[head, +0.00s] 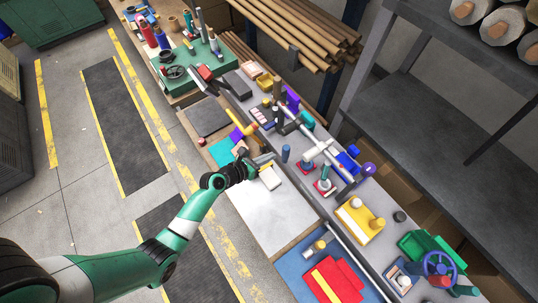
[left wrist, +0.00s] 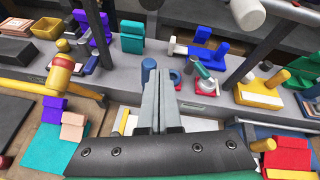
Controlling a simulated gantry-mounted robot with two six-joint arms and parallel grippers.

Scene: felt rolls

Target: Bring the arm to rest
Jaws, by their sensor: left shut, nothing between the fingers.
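My left arm comes in from the lower left in the head view, green and white with a dark wrist. My left gripper (head: 266,160) is over the near edge of the long cluttered bench, by a white sheet-like board (head: 268,207). In the left wrist view my left gripper (left wrist: 160,95) shows two grey fingers pressed together, with nothing between them. A blue upright cylinder (head: 285,153) stands just beyond the fingertips; it also shows in the left wrist view (left wrist: 148,70). I cannot tell whether the fingers touch anything below. My right gripper is not in view.
A yellow-headed mallet (left wrist: 60,72) and a teal sheet (left wrist: 45,151) lie left of the fingers in the wrist view. A red block (head: 335,280) and a yellow base (head: 358,219) sit further right. Grey felt rolls (head: 502,25) lie on a shelf. The marked floor (head: 150,90) is clear.

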